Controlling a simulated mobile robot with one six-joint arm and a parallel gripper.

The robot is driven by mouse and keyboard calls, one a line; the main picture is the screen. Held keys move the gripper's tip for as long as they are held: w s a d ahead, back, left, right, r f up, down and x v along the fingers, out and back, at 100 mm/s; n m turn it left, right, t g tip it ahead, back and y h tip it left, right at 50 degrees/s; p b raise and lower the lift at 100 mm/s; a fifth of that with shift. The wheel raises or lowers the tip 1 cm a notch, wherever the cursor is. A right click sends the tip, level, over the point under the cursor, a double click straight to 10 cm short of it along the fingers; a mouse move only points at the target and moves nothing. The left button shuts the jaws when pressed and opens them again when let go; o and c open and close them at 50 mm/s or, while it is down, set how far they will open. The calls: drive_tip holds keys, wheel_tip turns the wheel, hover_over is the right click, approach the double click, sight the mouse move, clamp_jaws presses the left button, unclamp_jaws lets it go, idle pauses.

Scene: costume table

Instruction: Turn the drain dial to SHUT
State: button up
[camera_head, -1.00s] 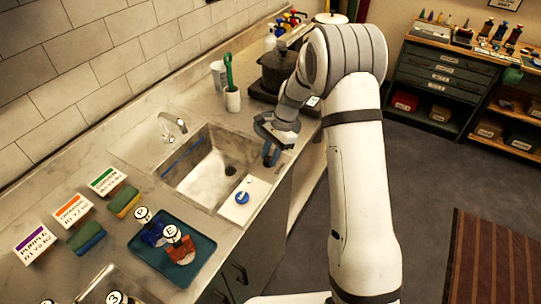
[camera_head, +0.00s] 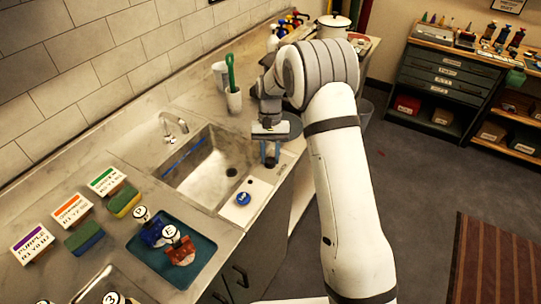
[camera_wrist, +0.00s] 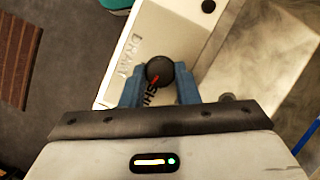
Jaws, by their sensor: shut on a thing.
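A "DRAIN" label (camera_wrist: 130,56) is on the pale panel beside the dial. In the head view, my gripper (camera_head: 269,154) stands at the sink's front right corner, fingers down, and hides the dial.
The sink (camera_head: 207,166) lies left of my gripper, with a faucet (camera_head: 173,125) behind it. A blue knob (camera_head: 243,198) sits on a white plate near the sink front. A teal tray (camera_head: 205,254) holds stamps.

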drive_tip(key=shift+a+n+h, duration=0.1)
drive_tip(key=shift+n+h, duration=0.3)
drive_tip(key=shift+n, duration=1.1)
drive_tip(key=o, duration=1)
drive_tip(key=shift+c, duration=0.2)
drive_tip(key=b+v, duration=0.1)
drive_tip(key=v, duration=0.7)
drive_tip(key=shift+a, duration=0.1)
